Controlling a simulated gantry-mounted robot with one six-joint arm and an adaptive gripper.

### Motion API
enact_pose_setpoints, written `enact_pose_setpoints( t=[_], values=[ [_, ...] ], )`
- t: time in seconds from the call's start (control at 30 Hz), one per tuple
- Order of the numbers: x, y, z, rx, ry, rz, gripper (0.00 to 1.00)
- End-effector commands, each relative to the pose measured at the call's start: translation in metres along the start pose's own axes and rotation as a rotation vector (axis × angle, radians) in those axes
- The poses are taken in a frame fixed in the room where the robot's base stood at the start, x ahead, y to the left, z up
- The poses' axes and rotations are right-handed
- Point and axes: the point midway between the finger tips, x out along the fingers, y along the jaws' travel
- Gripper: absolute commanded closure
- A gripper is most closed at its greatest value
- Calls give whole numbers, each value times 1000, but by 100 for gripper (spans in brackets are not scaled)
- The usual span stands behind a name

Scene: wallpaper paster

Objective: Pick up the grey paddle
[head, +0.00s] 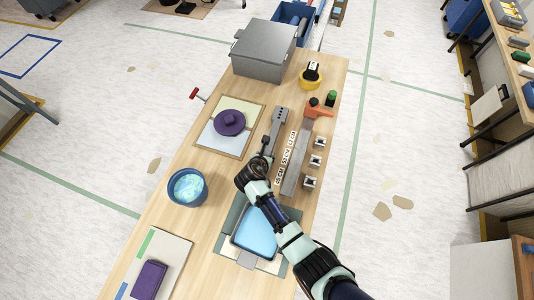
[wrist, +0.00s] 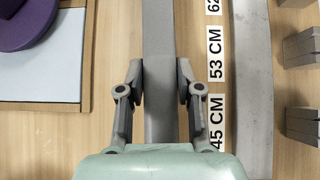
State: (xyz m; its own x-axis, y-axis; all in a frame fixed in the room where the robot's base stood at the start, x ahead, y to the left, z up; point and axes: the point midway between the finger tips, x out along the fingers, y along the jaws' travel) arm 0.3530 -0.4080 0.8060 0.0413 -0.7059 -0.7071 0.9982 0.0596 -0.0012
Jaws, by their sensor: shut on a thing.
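The grey paddle (head: 280,117) is a long flat strip on the wooden table, with dark holes near its far end in the head view. In the wrist view the paddle (wrist: 158,35) runs straight up between the fingers. My gripper (head: 264,148) is at the paddle's near part, with its fingers (wrist: 159,78) shut on the strip from both sides. My gripper and wrist hide the near end. I cannot tell whether the paddle is clear of the table.
A grey straightedge (head: 296,164) with centimetre labels (wrist: 216,62) lies close to the right. Several small metal blocks (head: 316,160) stand beyond it. A purple disc (head: 230,122) on a board is left. A blue bucket (head: 204,190) and blue tray (head: 258,233) are nearer.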

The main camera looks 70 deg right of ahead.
Motion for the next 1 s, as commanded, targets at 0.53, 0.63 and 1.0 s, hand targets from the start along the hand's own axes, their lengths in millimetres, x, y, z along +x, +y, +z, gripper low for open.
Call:
enact_pose_setpoints(
  t=[0.53,0.63,1.0],
  values=[
    [-115,0,115,3,-2,3,100],
    [-124,0,124,2,-1,2,100],
    [-129,0,129,1,0,1,100]
  ],
)
